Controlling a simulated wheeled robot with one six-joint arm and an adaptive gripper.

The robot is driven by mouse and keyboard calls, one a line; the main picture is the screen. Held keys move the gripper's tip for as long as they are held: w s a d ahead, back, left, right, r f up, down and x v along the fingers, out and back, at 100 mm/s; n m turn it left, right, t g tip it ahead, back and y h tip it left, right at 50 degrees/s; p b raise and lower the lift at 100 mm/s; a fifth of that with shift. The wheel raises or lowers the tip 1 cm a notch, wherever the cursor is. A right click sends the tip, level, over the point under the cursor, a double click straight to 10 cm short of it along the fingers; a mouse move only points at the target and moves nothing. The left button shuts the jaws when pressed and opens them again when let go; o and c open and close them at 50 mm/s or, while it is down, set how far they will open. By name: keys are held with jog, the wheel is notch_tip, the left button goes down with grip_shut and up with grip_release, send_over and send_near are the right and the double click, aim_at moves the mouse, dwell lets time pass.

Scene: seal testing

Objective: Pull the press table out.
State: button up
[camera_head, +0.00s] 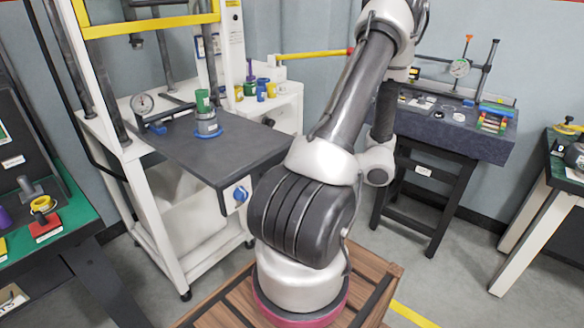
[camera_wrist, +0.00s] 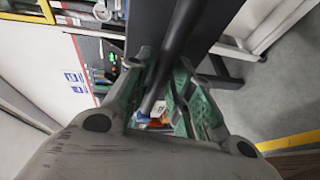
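The press table (camera_head: 180,150) is a dark grey slab in the white press frame (camera_head: 135,190), at the left of the head view. My arm hides the slab's near right corner, and my gripper is not discernible in the head view. In the wrist view my gripper (camera_wrist: 163,65) is open, its green-padded fingers on either side of a dark bar (camera_wrist: 180,35). A dark panel (camera_wrist: 150,22) lies behind the bar. I cannot tell whether the pads touch the bar, or surely which part of the press it is.
Several coloured cups (camera_head: 262,88) stand on a white cabinet behind. A dark bench (camera_head: 480,138) with gauges is at the right.

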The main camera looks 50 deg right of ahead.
jog(key=v, duration=1.2)
